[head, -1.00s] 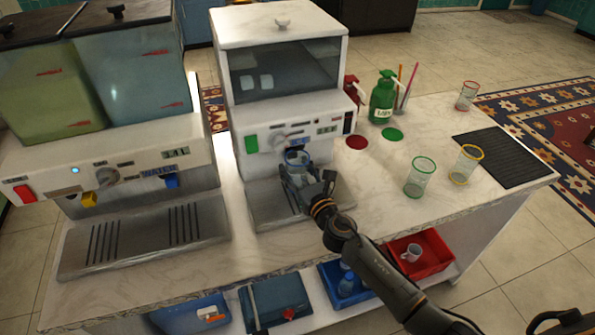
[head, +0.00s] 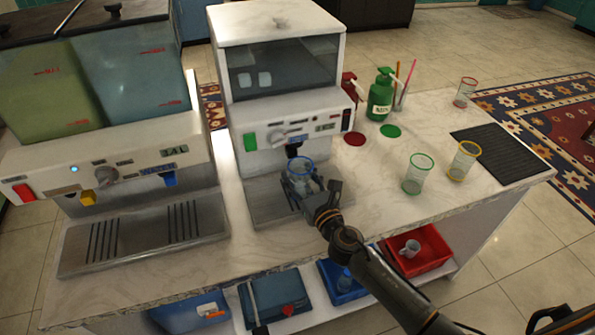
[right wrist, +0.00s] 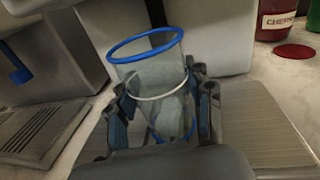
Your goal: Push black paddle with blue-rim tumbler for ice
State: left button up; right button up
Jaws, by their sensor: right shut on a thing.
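The blue-rim tumbler (head: 301,166) is clear, and my right gripper (head: 305,186) is shut on it in front of the ice machine. In the right wrist view the tumbler (right wrist: 150,70) is tilted between the fingers, with pale, ice-like pieces low inside it. The black paddle (head: 293,150) shows under the front panel of the white ice machine (head: 275,75), just behind and above the tumbler's rim. The tumbler appears apart from the paddle, over the machine's drip tray (head: 262,204). My left gripper is not clearly in view.
The drinks dispenser (head: 110,150) with yellow and blue paddles stands at left. Green-rim (head: 418,174), yellow-rim (head: 464,161) and red-rim (head: 465,92) tumblers stand on the right counter, near a black ribbed mat (head: 503,155). A green bottle (head: 381,95) stands behind. Bins sit on the lower shelf.

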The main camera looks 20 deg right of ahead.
jog(key=shift+s, duration=0.4)
dwell(0.5)
jog(key=shift+s+d+b, duration=0.2)
jog(key=shift+s+b, duration=0.2)
jog(key=shift+s, duration=4.65)
